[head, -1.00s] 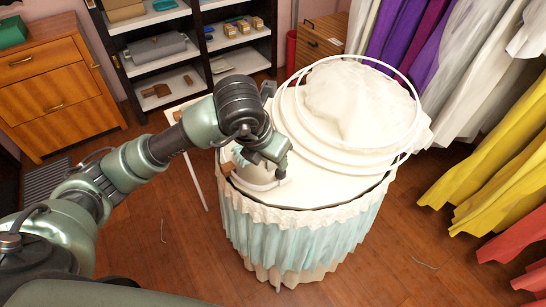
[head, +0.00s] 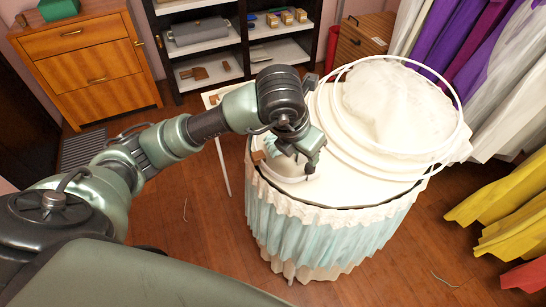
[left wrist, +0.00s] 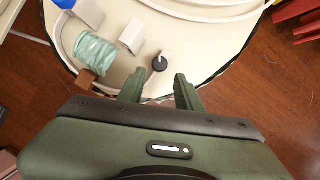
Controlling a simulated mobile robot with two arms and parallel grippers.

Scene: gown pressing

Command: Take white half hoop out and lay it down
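White hoops (head: 365,163) lie around a heap of white cloth (head: 392,105) on a round, skirted table (head: 350,192). I cannot tell which piece is the half hoop. A white curved band (head: 287,176) shows at the near left of the tabletop, beside my left gripper (head: 311,158). In the left wrist view my left gripper (left wrist: 158,77) is open and empty over the table edge, with a small dark knob (left wrist: 160,64) just beyond its fingertips. A white hoop edge (left wrist: 200,18) crosses the top of that view. My right gripper is not in view.
A teal coil (left wrist: 95,52), a white block (left wrist: 131,36) and a brown block (left wrist: 86,80) sit left of the fingers. Hanging cloths (head: 495,215) are at the right. A shelf (head: 205,70) and a drawer cabinet (head: 85,60) stand behind.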

